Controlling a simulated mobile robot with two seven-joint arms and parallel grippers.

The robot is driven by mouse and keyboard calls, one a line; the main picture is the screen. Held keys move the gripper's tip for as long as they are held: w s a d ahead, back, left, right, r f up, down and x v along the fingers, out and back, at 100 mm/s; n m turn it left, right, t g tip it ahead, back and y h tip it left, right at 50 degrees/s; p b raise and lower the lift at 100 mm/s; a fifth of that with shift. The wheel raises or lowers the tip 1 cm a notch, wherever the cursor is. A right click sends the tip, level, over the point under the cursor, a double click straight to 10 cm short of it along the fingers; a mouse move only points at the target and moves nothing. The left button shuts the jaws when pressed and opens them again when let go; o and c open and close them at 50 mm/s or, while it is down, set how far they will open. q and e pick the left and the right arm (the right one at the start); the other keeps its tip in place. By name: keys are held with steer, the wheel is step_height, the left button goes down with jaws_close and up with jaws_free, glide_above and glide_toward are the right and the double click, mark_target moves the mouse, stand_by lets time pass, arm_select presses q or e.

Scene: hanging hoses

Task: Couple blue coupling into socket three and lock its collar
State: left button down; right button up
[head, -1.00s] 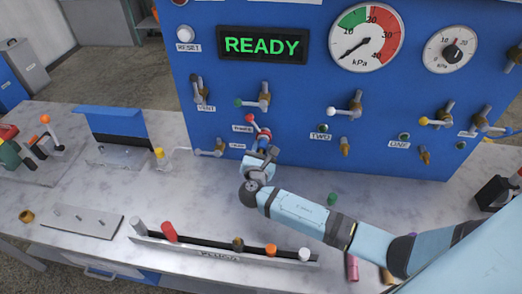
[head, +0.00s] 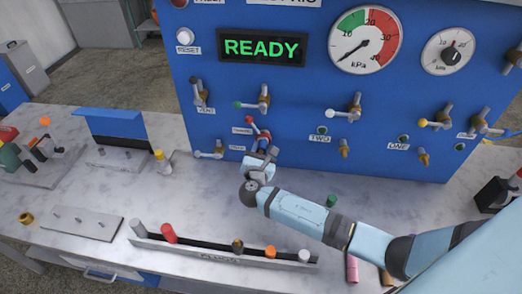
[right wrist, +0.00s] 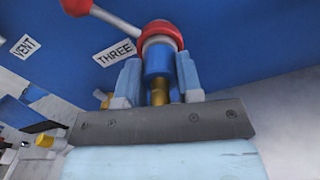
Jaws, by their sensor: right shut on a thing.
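My right gripper (head: 262,150) is at the panel, below the red-knobbed lever (head: 250,120). In the right wrist view its two fingers (right wrist: 158,80) are shut on the blue coupling (right wrist: 157,62), a blue cylinder with a brass part (right wrist: 160,92) below it. The coupling stands in line with a red ring (right wrist: 158,28) and a grey rounded part at the label THREE (right wrist: 115,52). Socket three's mouth is hidden, so I cannot tell how deep the coupling sits or whether its collar is locked. My left gripper is not in view.
The blue panel (head: 300,95) has several levers; sockets TWO (head: 343,148) and ONE (head: 424,156) are to the right. A display (head: 262,46) reads READY. A rack with colored plugs (head: 220,252) stands in front.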

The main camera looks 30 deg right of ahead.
steer(key=o, duration=1)
steer(key=shift+w+d, duration=0.1)
steer(key=shift+w, duration=0.05)
steer(key=shift+s+a, duration=0.25)
steer(key=shift+s, duration=0.1)
steer(key=b+v, duration=0.2)
steer(key=v, duration=1.1)
